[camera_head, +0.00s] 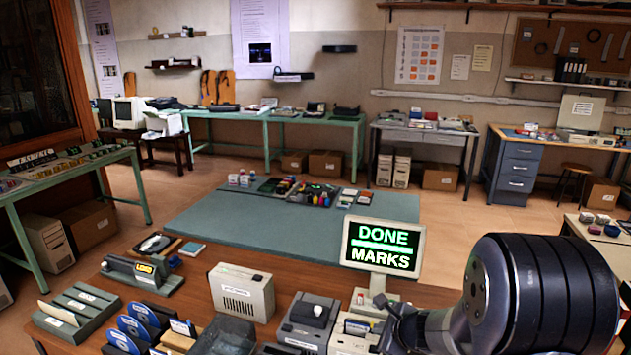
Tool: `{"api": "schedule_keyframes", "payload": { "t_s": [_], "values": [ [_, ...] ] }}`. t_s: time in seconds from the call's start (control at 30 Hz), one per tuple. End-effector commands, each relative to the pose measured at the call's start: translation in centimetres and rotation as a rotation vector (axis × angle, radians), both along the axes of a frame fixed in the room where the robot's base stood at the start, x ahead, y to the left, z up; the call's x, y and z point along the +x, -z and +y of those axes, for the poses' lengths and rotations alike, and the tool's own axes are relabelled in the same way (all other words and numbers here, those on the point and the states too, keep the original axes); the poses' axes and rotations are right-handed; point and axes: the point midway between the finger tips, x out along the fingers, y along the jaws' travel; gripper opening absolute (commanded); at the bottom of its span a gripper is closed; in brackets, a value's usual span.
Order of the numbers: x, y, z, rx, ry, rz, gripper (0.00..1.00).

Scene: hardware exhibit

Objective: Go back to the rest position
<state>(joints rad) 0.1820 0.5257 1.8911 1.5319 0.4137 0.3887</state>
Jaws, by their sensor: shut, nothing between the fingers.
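My gripper (388,318) is at the lower right of the head view, at the end of my dark arm. It is small and partly hidden by the arm and the picture edge. It is shut, and no object shows in it. It is in front of the stand of a small screen reading "DONE MARKS" (383,248). I cannot tell whether it touches anything.
The wooden desk below me holds a beige box (241,291), a grey device (307,322), a black-and-grey label device (143,272), a slotted tray (77,309) and blue discs (133,329).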

Motion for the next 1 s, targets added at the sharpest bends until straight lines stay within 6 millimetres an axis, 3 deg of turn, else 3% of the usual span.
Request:
{"api": "schedule_keyframes", "payload": {
  "t_s": [0.5,1.0],
  "values": [
    [0.0,-5.3,0.0,-0.001,0.000,0.001,0.00],
    [0.0,-5.2,0.0,-0.001,0.000,0.001,0.00]
  ]
}}
